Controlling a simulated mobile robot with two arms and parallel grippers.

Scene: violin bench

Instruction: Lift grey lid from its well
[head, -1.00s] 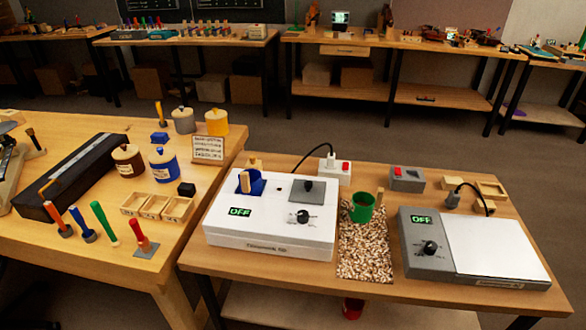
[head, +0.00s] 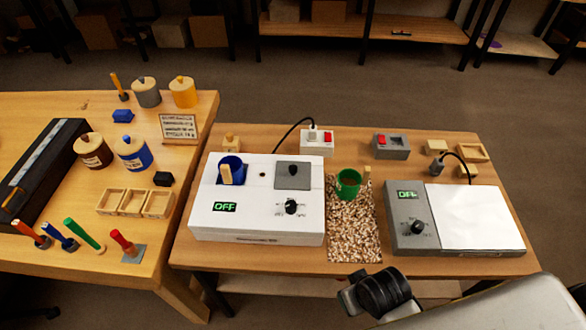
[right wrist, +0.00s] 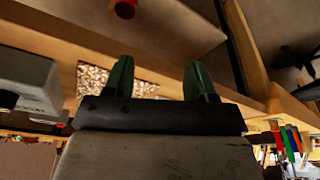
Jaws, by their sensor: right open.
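The grey lid (head: 293,176) is a square plate with a dark knob, seated in the top of the white box (head: 257,225), right of the well holding a blue cup (head: 231,169). The box's display reads OFF. My right arm comes in at the lower right of the head view, in front of the bench and apart from the lid. In the right wrist view my right gripper (right wrist: 158,72) has its two green fingers spread wide with nothing between them. The lid cannot be made out in that view. My left gripper is not in view.
A grey device (head: 418,227) with a white plate stands further right. A white switch box (head: 317,142) with a cable is behind. A red cup (right wrist: 125,8) shows in the right wrist view.

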